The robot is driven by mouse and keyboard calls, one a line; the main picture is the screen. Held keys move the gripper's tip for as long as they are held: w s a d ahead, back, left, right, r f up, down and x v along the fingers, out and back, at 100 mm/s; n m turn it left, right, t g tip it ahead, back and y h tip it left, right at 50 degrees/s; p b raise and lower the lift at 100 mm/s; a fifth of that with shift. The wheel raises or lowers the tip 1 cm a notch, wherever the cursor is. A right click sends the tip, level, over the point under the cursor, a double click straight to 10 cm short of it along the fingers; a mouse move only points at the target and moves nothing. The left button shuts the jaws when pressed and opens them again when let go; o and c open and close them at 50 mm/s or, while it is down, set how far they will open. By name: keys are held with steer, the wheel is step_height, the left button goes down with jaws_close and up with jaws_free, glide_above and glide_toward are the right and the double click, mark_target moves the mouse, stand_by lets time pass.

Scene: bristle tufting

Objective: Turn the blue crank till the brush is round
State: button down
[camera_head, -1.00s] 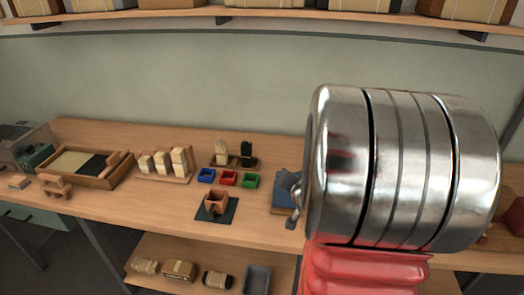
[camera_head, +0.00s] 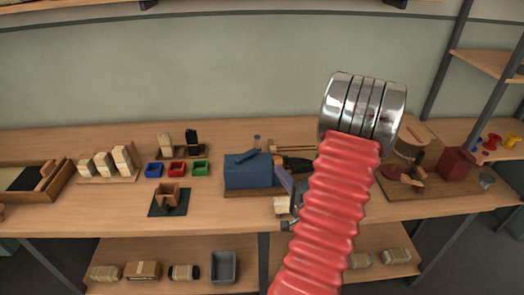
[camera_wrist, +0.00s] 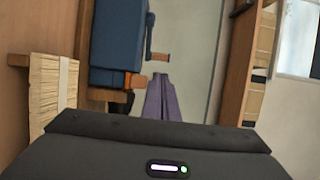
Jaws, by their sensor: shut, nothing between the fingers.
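A blue box-shaped machine (camera_head: 248,172) stands on a wooden base in the middle of the bench. It also shows in the wrist view (camera_wrist: 115,45). In the wrist view a dark blue crank (camera_wrist: 149,35) sticks out at its side, with a short wooden handle (camera_wrist: 160,57). My gripper (camera_wrist: 165,80) has its purple fingers together and empty, just below the handle in the picture and apart from it. In the head view my gripper (camera_head: 280,166) is close to the machine's right side. A pale bristle bundle (camera_wrist: 46,90) is at the wrist view's left; I cannot tell its roundness.
Blue (camera_head: 154,169), red (camera_head: 177,168) and green (camera_head: 201,168) bins stand left of the machine. A brown holder (camera_head: 170,193) sits on a dark mat. A wooden board (camera_head: 425,183) with a dark red box (camera_head: 457,163) is on the right. My red arm hides part of the bench.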

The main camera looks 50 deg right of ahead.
glide_toward(259, 144)
steer(key=x, duration=0.5)
steer(key=shift+w+d, duration=0.3)
steer(key=shift+w, duration=0.35)
stand_by(0.3)
steer(key=shift+w+d, duration=0.4)
steer(key=shift+w, duration=0.1)
steer(key=shift+s, duration=0.15)
